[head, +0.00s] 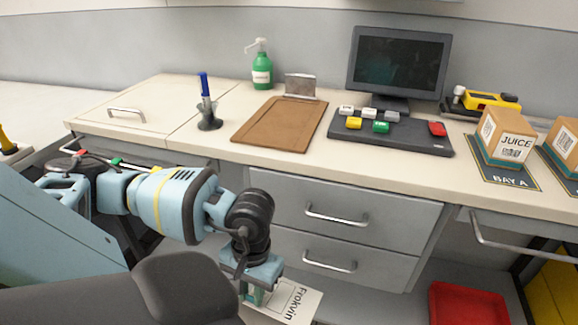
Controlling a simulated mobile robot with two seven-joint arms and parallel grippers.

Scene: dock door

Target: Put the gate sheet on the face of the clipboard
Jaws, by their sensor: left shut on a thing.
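The clipboard (277,131) lies flat on the counter, brown with a metal clip at its far end, and its face is bare. My left gripper (254,291) is low in front of the drawers, below the counter top. It is shut on a white sheet (293,302) printed "Frokvin", which appears to be the gate sheet. The sheet is well apart from the clipboard, and part of it is hidden by the gripper and cut off by the picture's edge. My right gripper is not in view.
A pen in a holder (207,112) stands left of the clipboard and a green pump bottle (261,69) behind it. A dark button pad (390,135) and monitor (398,62) are to the right. The counter's front edge (270,160) lies between gripper and clipboard.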

